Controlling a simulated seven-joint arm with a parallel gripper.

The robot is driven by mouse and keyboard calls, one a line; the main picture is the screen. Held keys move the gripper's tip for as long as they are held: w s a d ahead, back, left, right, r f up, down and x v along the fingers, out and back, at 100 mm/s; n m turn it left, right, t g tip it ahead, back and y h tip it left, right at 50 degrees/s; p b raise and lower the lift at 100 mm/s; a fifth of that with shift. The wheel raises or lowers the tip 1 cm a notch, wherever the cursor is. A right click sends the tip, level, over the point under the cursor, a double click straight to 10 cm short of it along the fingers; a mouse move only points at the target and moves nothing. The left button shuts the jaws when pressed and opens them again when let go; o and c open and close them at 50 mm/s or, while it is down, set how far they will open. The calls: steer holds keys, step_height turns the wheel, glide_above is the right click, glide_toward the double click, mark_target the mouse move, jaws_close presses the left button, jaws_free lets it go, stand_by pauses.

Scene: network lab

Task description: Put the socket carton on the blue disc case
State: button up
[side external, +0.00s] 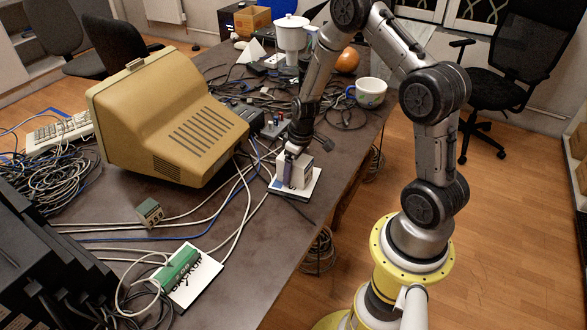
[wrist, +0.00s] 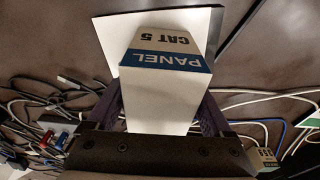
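The socket carton, a white box (wrist: 165,95) with a blue band reading "PANEL" and "CAT 5" above it, fills the middle of the wrist view. My gripper (wrist: 163,115) has one finger along each side of the carton and appears shut on it. In the side view my gripper (side external: 290,168) points down at the carton (side external: 305,172), near the table's right edge. A flat white case (side external: 308,192) lies beneath the carton, with a little blue showing at its left; I take it for the blue disc case. Its white surface shows in the wrist view (wrist: 110,45). Whether carton and case touch is unclear.
A second case marked "BACKUP" (side external: 205,270), with a green part, lies at the front. A beige monitor (side external: 170,120) stands left of my gripper. Cables (side external: 245,205) cross the table. A mug (side external: 370,93) and an orange ball (side external: 347,61) are farther back.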

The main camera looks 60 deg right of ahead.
steer(key=shift+o, duration=0.8)
steer(key=shift+r, duration=0.1)
steer(key=r, duration=0.4)
steer(key=s+r, duration=0.1)
steer(key=r, duration=0.7)
steer(key=shift+s, duration=0.4)
steer(key=s+a+r+t, duration=0.1)
steer(key=s+a+r, duration=0.35)
steer(key=r, duration=0.25)
steer(key=s+a+r+t, duration=0.1)
steer(key=s+a+r, duration=0.2)
steer(key=a+r, duration=0.35)
steer(key=s+a+r+t, duration=0.1)
steer(key=s+a, duration=0.1)
steer(key=s, duration=0.3)
steer(key=s+a+r, duration=0.2)
steer(key=s, duration=0.4)
steer(key=shift+r+t, duration=0.25)
steer(key=shift+t, duration=0.15)
